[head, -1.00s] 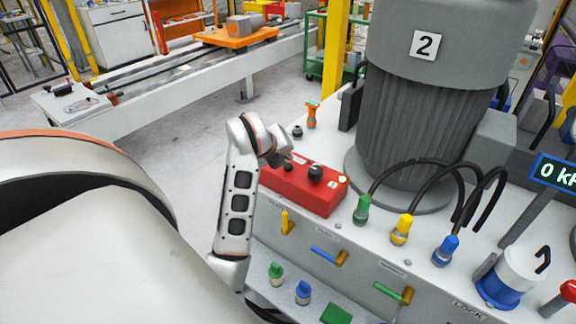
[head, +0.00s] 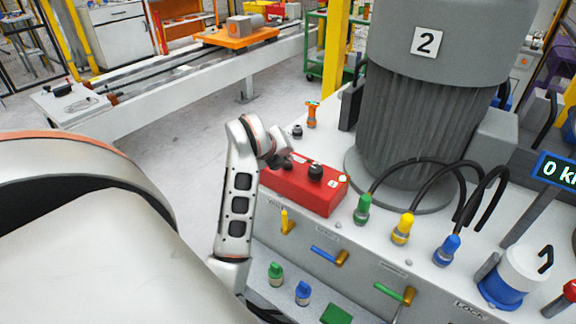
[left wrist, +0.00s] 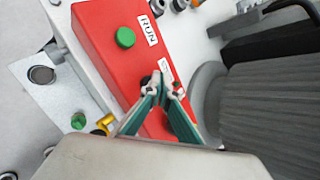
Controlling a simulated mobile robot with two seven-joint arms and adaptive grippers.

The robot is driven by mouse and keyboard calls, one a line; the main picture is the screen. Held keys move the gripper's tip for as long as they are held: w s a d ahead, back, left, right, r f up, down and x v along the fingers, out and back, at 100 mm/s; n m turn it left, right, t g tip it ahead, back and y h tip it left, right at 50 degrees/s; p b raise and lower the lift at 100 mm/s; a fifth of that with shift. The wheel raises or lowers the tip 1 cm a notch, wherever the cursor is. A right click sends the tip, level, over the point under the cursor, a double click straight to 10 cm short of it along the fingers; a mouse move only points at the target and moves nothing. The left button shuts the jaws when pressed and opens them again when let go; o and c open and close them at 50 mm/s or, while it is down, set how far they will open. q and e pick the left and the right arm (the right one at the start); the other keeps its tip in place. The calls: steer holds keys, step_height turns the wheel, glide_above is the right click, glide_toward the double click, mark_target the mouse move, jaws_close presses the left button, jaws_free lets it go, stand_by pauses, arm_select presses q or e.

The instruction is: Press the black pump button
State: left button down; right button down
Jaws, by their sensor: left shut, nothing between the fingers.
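The red box (head: 303,192) sits on the pale machine top, in front of the big grey motor. A black button (head: 315,172) stands on its top in the head view. My left gripper (head: 285,161) is over the left end of the box, left of this button. In the left wrist view its fingers (left wrist: 167,75) are shut and empty, their tips over the red box (left wrist: 98,22). A green button (left wrist: 125,37) beside a RUN label is clear of the fingers. A dark round part (left wrist: 147,80) beside the fingers is partly hidden. Contact cannot be told. My right gripper is out of view.
The grey motor (head: 420,120) marked 2 rises behind the box. Green (head: 362,208), yellow (head: 402,228) and blue (head: 446,248) hose connectors stand right of it. Coloured levers line the front face below. An orange-topped fitting (head: 312,115) stands behind the box.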

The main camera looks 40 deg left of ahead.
mark_target(287, 166)
arm_select(q)
steer(key=shift+f+b, duration=0.5)
stand_by(0.8)
stand_by(0.4)
steer(key=shift+r+p, duration=0.75)
steer(key=shift+r, duration=0.15)
steer(key=shift+r+p, duration=0.45)
steer(key=shift+r, duration=0.2)
step_height(287, 166, up, 4)
steer(key=p, duration=0.3)
